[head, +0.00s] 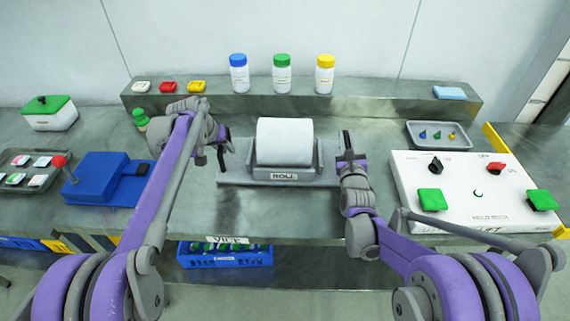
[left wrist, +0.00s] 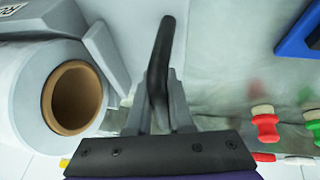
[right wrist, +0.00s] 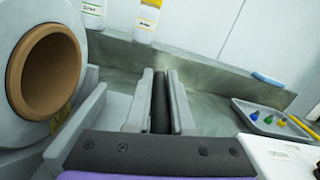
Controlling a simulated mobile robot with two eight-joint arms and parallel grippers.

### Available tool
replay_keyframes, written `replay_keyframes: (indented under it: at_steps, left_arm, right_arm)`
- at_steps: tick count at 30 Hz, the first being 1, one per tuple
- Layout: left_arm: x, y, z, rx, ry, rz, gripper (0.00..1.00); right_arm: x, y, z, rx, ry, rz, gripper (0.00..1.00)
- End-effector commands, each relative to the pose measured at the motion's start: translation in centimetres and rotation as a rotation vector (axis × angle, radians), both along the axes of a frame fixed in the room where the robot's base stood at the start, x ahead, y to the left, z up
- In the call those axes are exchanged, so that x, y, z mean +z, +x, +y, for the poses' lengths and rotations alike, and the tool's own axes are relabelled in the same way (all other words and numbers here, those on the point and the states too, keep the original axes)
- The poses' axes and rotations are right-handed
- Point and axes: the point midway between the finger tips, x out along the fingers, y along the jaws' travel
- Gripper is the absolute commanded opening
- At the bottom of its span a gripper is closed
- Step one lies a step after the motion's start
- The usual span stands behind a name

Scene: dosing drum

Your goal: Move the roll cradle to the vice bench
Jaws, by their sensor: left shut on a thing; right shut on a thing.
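The roll cradle (head: 228,178) is a grey tray with a white roll (head: 285,135) lying in it and a "ROLL" label on its front. It is level at the middle of the grey bench (head: 190,215); I cannot tell whether it touches the top. My left gripper (head: 222,150) is shut on the dark handle (left wrist: 164,55) at the cradle's left end. My right gripper (head: 347,152) is shut on the dark handle (right wrist: 160,105) at its right end. The roll's brown core (left wrist: 75,97) shows in the left wrist view. A partly hidden label reading like "VICE" (head: 227,240) is on the bench front.
A blue vice-like block (head: 100,178) with a red-knobbed lever is left. A white control box (head: 470,190) and a small tray (head: 437,135) are right. Several capped bottles (head: 282,75) stand on the back ledge. A blue crate (head: 225,260) sits below the bench edge.

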Motion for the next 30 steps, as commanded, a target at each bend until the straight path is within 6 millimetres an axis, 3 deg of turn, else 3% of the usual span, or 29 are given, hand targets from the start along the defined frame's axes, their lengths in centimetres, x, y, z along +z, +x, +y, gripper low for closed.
replay_keyframes:
  at_steps: [2,3,8,23,30]
  left_arm:
    - [-0.2,0.1,0.2,0.003,0.003,-0.004,0.00]
    - [-0.5,0.1,0.3,0.002,0.003,-0.002,0.21]
    - [-0.4,0.1,0.2,0.001,0.003,-0.001,0.49]
    - [-0.3,0.0,0.1,0.000,0.001,0.000,0.49]
    - [2.4,-1.4,0.7,0.000,0.001,0.000,0.49]
  right_arm:
    - [-0.2,0.0,-0.2,-0.003,-0.001,-0.004,0.00]
    - [-0.5,0.0,-0.2,-0.003,-0.001,0.000,0.23]
    - [-0.4,0.0,-0.1,-0.002,-0.001,0.001,0.51]
    - [-0.4,0.0,0.0,0.000,0.000,0.000,0.51]
    - [-0.4,0.0,0.0,0.000,0.000,0.000,0.51]
